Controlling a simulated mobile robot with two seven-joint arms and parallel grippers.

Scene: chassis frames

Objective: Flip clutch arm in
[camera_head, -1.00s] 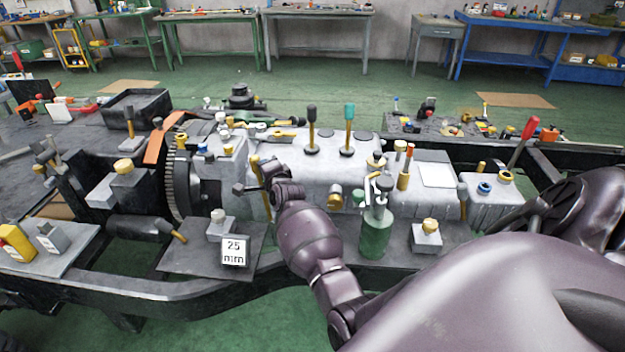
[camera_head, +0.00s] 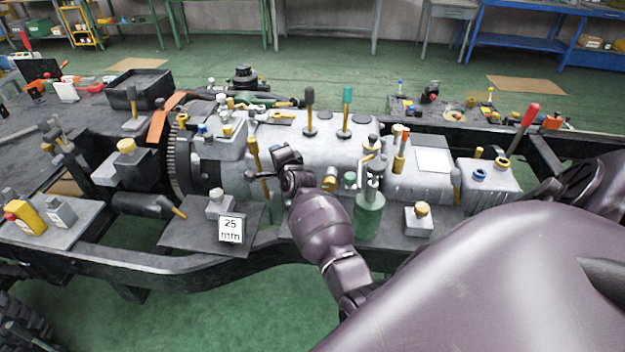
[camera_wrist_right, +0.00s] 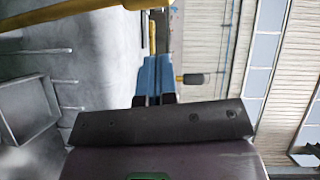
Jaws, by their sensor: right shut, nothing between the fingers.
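A yellow upright lever with a dark collar, which looks like the clutch arm (camera_head: 255,156), stands at the left front of the grey gearbox housing (camera_head: 330,148), beside the toothed flywheel. It leans slightly left at the top. My right gripper (camera_head: 286,156) is just to the right of the lever, with a small gap in the picture; contact cannot be told. In the right wrist view its blue fingertips (camera_wrist_right: 154,78) are together with nothing between them. A yellow bar (camera_wrist_right: 65,14) crosses the upper left of that view, beyond the fingertips. My left gripper is out of view.
A green bottle-like can (camera_head: 369,215) stands right of my right forearm. A plate with a "25 mm" sign (camera_head: 231,229) lies left of it. Two tall levers, black-topped (camera_head: 310,108) and green-topped (camera_head: 346,108), rise from the housing. The black chassis rail (camera_head: 170,292) runs along the front.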

